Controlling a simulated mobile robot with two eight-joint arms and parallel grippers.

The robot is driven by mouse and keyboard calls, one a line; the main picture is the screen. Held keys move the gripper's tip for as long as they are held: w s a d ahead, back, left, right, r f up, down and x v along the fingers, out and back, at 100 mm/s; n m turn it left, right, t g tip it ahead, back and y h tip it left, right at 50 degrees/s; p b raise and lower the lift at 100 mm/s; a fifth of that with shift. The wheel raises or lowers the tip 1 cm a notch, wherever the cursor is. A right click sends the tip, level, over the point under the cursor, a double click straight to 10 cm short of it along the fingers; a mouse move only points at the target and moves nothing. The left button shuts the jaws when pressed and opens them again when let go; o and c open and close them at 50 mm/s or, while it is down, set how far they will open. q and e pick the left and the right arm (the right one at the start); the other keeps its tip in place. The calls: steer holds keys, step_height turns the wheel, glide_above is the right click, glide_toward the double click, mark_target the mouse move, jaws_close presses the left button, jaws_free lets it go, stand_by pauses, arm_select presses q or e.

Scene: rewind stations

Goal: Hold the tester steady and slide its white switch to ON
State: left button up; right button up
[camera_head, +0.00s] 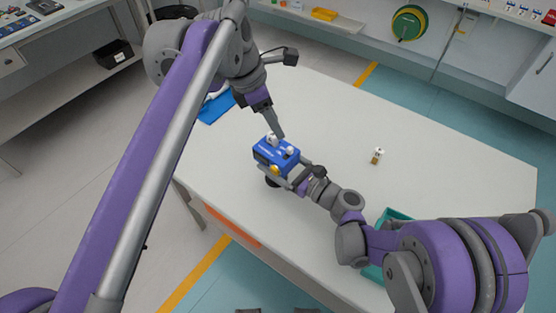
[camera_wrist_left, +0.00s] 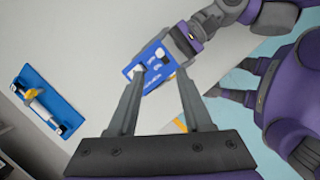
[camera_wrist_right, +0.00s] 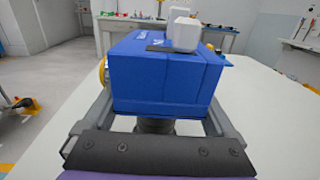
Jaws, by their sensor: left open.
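The tester is a blue box (camera_head: 264,156) with white parts on top, over a dark round base near the table's left side. My right gripper (camera_wrist_right: 160,105) has a finger along each side of the blue box and appears closed on it. My left gripper (camera_wrist_left: 160,72) is open above the tester, fingers pointing down at its top. In the left wrist view the tester's blue top (camera_wrist_left: 155,66) shows white lettering, too small to read surely, and white knobs near the fingertips. I cannot tell which knob is the switch, its position, or whether a fingertip touches it.
A blue tray (camera_wrist_left: 62,118) with a white and yellow tool lies beyond the tester. A small white and brown item (camera_head: 377,156) stands at the table's middle. A teal tray (camera_head: 396,214) is partly hidden behind my right arm. The table's far right is clear.

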steer(key=c, duration=1.2)
arm_select(q)
steer(key=c, duration=0.5)
steer(key=shift+w+d+m, duration=0.1)
steer(key=shift+m, duration=0.6)
steer(key=shift+c, duration=0.9)
steer(key=shift+w+d+m, duration=0.1)
steer(key=shift+d+m, duration=0.1)
steer(key=shift+m, duration=0.7)
jaws_close()
steer(key=d+m, duration=0.1)
steer(key=m, duration=0.7)
steer(key=w+d+m+t+y, duration=0.1)
steer(key=d+m, duration=0.1)
steer(key=m, duration=0.7)
steer(key=w+d+m, duration=0.1)
steer(key=m, duration=0.8)
steer(key=shift+w+d+r+t, duration=0.25)
steer(key=shift+d+r+t, duration=0.05)
steer(key=shift+d+r, duration=0.1)
steer(key=shift+f, duration=0.1)
